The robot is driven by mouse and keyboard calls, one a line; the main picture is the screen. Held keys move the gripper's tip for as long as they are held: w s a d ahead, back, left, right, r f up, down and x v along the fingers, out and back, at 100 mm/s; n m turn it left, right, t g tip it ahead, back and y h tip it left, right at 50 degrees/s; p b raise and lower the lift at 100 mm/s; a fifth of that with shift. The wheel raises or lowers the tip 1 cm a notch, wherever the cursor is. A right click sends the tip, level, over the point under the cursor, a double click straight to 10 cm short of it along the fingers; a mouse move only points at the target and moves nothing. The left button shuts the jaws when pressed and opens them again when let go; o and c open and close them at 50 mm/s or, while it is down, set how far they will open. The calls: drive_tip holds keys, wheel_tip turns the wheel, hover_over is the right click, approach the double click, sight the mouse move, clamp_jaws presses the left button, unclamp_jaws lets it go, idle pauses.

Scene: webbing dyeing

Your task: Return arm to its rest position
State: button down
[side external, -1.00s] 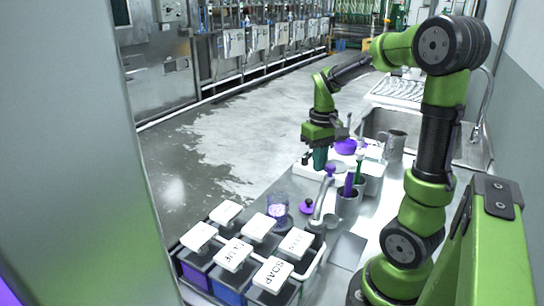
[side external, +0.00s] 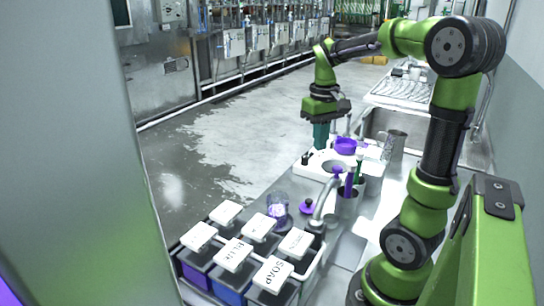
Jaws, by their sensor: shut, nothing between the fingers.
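My gripper (side external: 320,134) is in the upper middle of the side external view, at the end of my green and black arm. The fingertips are small in this view and end close to the white stand; I cannot tell the exact gap.
Lidded containers (side external: 234,254), one marked SOAP, stand at the bench's near end. A glass beaker (side external: 277,208), a purple-knobbed lid (side external: 306,207), a cup of tools (side external: 347,203) and a metal jug (side external: 393,145) stand along the bench.

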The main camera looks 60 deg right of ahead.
drive_tip(key=shift+r, duration=0.45)
drive_tip(key=shift+w, duration=0.1)
drive_tip(key=s+a+n+t+y, duration=0.2)
drive_tip(key=a+t, duration=0.5)
drive_tip(key=a, duration=1.4)
drive_tip(key=shift+a+r, duration=0.25)
drive_tip(key=shift+a, duration=0.1)
drive_tip(key=c, duration=1.8)
unclamp_jaws()
